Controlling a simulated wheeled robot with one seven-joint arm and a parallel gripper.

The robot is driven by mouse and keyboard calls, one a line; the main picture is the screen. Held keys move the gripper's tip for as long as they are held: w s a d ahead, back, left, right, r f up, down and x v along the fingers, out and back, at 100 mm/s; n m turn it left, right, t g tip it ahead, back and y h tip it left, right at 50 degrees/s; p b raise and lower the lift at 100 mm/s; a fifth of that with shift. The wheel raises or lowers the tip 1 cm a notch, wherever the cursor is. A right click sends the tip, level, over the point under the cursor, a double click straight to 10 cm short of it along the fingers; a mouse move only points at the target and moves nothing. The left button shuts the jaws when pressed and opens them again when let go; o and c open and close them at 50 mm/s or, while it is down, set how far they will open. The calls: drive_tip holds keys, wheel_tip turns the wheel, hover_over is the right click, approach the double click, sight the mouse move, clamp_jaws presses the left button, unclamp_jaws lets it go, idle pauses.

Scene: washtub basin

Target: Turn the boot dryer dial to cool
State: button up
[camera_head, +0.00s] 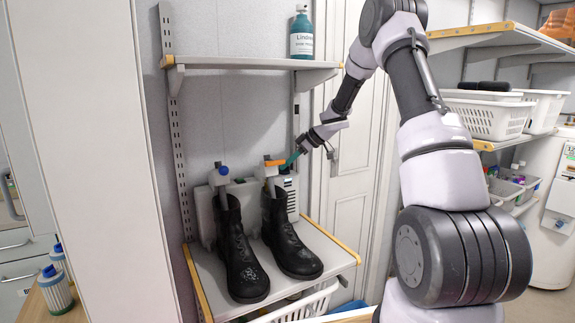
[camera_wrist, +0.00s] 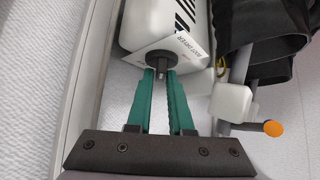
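The boot dryer (camera_head: 206,220) is a pale unit on the lower shelf with upright tubes, one blue-topped and one orange-topped. In the wrist view its white body (camera_wrist: 140,25) carries a tilted "BOOT DRYER" label. The dark round dial (camera_wrist: 160,61) has a short stem pointing toward my gripper. My gripper (camera_wrist: 161,75) has green fingers with their tips on either side of this stem; whether they press on it is unclear. In the head view my gripper (camera_head: 291,159) reaches the dryer's right end, where the dial is hard to see. The dial's setting cannot be read.
Two black boots (camera_head: 240,258) (camera_head: 288,245) stand in front of the dryer on the shelf (camera_head: 322,241). A teal bottle (camera_head: 301,35) stands on the shelf above. A panelled door (camera_head: 350,140) is close on the right. A white basket (camera_head: 300,308) is under the shelf.

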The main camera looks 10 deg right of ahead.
drive_tip(key=shift+o, duration=1.2)
drive_tip(key=v, duration=1.1)
